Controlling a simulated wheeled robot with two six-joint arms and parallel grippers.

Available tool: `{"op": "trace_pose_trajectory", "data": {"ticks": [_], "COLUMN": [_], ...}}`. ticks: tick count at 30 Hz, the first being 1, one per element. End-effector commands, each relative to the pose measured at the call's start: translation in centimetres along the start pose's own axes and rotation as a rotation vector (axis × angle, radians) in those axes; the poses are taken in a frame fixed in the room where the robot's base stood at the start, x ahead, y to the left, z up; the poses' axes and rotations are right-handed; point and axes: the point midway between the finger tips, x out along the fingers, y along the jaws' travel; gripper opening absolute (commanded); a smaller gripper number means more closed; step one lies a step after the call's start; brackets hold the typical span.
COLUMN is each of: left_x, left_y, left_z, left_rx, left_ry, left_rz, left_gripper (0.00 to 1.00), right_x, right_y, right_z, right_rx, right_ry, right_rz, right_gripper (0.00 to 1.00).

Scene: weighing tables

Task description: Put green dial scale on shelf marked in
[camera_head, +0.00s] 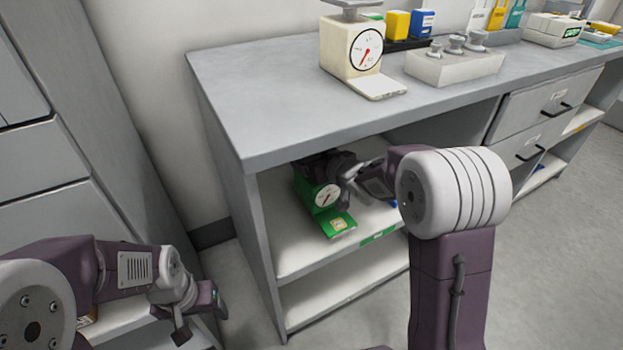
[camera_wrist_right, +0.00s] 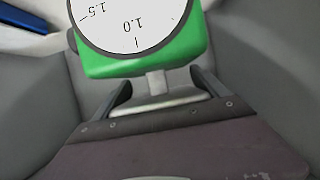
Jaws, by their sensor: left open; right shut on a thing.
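The green dial scale (camera_head: 338,220), with a white round dial, is inside the upper open shelf (camera_head: 290,240) under the grey bench. It looks upright; I cannot tell whether its base touches the board. A green label (camera_head: 378,236) is on that shelf's front edge; its writing is too small to read. My right gripper (camera_head: 345,172) is shut on the scale's top. The right wrist view shows the fingers (camera_wrist_right: 163,92) at either side of the pale post below the green body (camera_wrist_right: 150,62), seen upside down. My left gripper (camera_head: 201,318) is open and empty at the lower left.
A cream dial scale (camera_head: 348,48) and a weight block (camera_head: 455,68) stand on the bench top (camera_head: 270,90). A lower shelf (camera_head: 340,290) is bare where visible. A blue thing (camera_wrist_right: 30,18) lies near the green scale. Grey drawers (camera_head: 545,105) are at the right.

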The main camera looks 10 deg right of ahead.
Motion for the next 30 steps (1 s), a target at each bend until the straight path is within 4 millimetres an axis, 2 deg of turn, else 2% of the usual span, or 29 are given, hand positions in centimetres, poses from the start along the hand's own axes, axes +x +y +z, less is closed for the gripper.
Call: {"op": "trace_pose_trajectory", "data": {"ticks": [3,8,15,27,28,29,30], "left_x": [0.5,0.7,3.9,3.9,3.8,3.8,3.8], "left_y": [0.0,0.0,-0.1,-0.1,-0.1,-0.1,-0.1], "left_z": [0.1,0.1,0.4,0.4,0.4,0.4,0.4], "left_rx": [0.0,0.0,0.0,0.0,0.0,0.0,0.0], "left_ry": [0.0,0.0,0.0,0.0,0.0,0.0,0.0], "left_rz": [0.0,0.0,0.0,0.0,0.0,0.0,0.0], "left_gripper": [0.71,0.71,0.71,0.71,0.71,0.71,0.71], "right_x": [0.8,0.9,2.4,2.4,2.4,2.4,2.4], "right_y": [-0.4,-0.4,-0.4,-0.4,-0.4,-0.4,-0.4], "right_z": [-0.1,0.1,3.7,3.9,4.1,4.0,4.0], "right_rx": [-0.001,0.0,0.0,0.0,0.0,0.0,0.0], "right_ry": [0.007,0.006,0.005,0.006,0.0,0.0,0.0], "right_rz": [0.0,0.0,0.0,0.0,0.0,0.0,0.0], "right_gripper": [0.11,0.11,0.11,0.11,0.92,1.0,1.0]}}
